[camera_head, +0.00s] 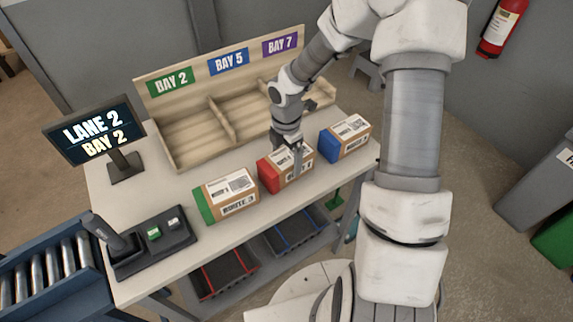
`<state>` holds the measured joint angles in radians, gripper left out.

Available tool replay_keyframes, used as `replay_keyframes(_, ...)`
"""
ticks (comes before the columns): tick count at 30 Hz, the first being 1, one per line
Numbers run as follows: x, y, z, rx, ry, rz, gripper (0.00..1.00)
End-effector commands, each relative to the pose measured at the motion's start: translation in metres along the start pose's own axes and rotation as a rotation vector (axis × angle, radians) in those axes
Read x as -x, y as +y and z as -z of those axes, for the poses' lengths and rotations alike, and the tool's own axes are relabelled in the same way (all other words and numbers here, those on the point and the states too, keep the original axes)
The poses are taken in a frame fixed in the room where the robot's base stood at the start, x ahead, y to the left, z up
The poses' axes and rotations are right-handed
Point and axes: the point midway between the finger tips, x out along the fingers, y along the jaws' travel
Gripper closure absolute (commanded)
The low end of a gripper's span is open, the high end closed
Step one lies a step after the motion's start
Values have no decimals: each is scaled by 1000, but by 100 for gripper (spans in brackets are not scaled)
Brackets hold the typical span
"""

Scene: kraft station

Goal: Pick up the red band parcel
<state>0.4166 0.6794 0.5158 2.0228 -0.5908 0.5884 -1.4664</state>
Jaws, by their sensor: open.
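The red band parcel (271,175) is a brown box with a red end and white labels. It sits in the middle of a row of three parcels on the table. My gripper (297,160) points down at this parcel, with its fingers in front of the box's upper part. The fingers are open, and I cannot tell whether they touch the box. The wrist and fingers hide part of the parcel's top and label.
A green band parcel (228,193) stands to the left and a blue band parcel (346,137) to the right, close by. Behind is a wooden sorter (222,120) with bay signs. A "LANE 2 BAY 2" screen (92,130) and a scanner dock (150,250) are at left.

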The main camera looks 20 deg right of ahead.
Motion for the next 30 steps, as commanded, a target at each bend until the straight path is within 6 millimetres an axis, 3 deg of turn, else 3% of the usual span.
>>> replay_keyframes(2, 0, 0, 0, 0, 0, 0, 0)
replay_keyframes(17, 1, 0, 0, 0, 0, 0, 90)
replay_keyframes(25, 2, 1, 0, 0, -1, -1, 92)
replay_keyframes(30, 14, 1, 0, 0, -1, -2, 92)
